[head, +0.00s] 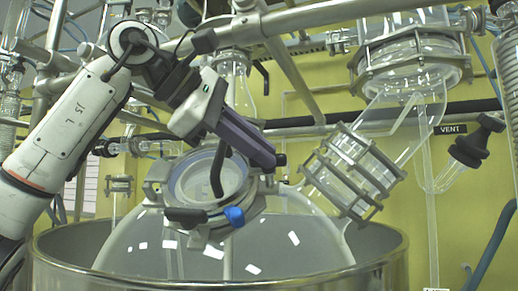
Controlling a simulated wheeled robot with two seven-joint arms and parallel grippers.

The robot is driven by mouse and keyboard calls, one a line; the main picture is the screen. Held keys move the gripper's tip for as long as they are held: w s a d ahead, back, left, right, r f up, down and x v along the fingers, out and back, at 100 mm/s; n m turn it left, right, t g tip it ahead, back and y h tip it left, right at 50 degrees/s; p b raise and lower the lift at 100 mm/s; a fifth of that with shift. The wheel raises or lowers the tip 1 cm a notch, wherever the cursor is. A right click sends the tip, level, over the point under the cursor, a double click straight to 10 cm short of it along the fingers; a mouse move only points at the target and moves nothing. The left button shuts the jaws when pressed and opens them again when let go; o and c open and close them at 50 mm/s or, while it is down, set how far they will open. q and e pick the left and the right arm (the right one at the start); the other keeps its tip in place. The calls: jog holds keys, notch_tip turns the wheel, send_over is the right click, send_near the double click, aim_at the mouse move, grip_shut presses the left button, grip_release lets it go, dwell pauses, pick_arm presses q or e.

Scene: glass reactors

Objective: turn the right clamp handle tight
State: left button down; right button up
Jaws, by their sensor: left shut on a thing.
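A round glass lid (207,182) in a metal ring sits on the glass reactor vessel (120,245). A curved black handle (217,170) stands in front of the lid. My left gripper (268,157) reaches in from the upper left, over the lid's upper right edge. It is shut, with the dark end of the right clamp handle (281,160) showing at its fingertips; the rest is hidden behind the fingers. How tight the clamp is cannot be seen. My right gripper is out of view.
A steel tank (360,272) surrounds the vessel. A caged glass joint (352,172) and slanted pipe stand close on the right. A metal bar (290,75) crosses above the gripper. A black valve knob (478,140) is at far right, beside a VENT label (450,129).

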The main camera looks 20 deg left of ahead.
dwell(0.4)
pick_arm(q)
jog(key=c, duration=1.8)
grip_release()
jog(key=v, duration=1)
